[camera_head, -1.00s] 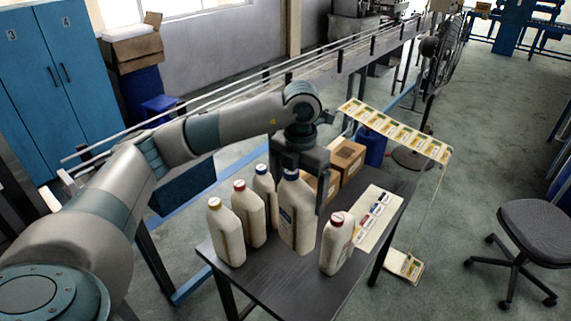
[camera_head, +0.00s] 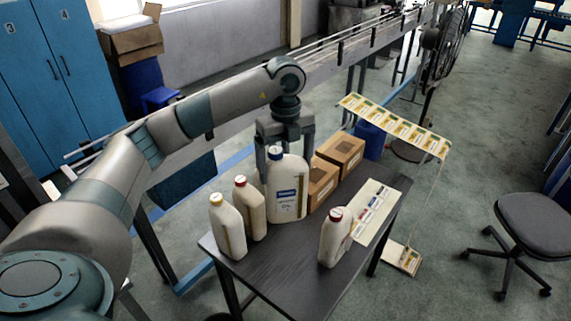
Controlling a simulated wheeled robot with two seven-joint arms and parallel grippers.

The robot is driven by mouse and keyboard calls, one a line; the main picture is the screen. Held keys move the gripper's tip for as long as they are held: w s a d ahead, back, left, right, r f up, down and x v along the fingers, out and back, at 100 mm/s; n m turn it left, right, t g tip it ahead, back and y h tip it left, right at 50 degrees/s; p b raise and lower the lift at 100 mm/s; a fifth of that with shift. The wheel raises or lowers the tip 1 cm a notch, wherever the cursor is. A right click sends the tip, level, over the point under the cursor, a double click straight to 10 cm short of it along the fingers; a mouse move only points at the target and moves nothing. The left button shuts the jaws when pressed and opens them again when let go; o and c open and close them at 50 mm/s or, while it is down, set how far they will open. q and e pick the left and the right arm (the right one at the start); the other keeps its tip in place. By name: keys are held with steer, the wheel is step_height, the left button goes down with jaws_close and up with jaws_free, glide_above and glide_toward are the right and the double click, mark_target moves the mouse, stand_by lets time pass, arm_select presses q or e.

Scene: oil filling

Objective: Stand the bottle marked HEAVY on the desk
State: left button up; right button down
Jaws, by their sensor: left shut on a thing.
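A cream bottle (camera_head: 287,200) with a blue cap has a white and blue label facing me; I cannot read HEAVY on it. My left gripper (camera_head: 285,155) is shut on its upper part, pointing down from above. The bottle looks upright, at the rear middle of the dark desk (camera_head: 285,272); I cannot tell whether its base touches the desk. A yellow-capped bottle (camera_head: 228,230) and a red-capped bottle (camera_head: 249,208) stand to its left. Another red-capped bottle (camera_head: 335,240) stands at the front right. My right gripper is not in view.
Brown cardboard boxes (camera_head: 340,150) stand behind and right of the held bottle. A pale sheet with coloured labels (camera_head: 372,212) lies on the desk's right. The front middle of the desk is clear. A conveyor (camera_head: 225,120) runs behind; an office chair (camera_head: 540,220) stands at right.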

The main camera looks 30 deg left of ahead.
mark_target(286, 212)
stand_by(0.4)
arm_select(q)
steer(key=shift+f, duration=0.1)
steer(key=shift+f, duration=0.2)
steer(key=shift+f+b, duration=2.85)
steer(key=shift+f, duration=1.8)
step_height(286, 212, down, 8)
steer(key=b, duration=0.5)
steer(key=shift+r, duration=0.15)
steer(key=shift+f+b, duration=0.85)
steer(key=shift+f, duration=0.1)
steer(key=shift+f, duration=0.1)
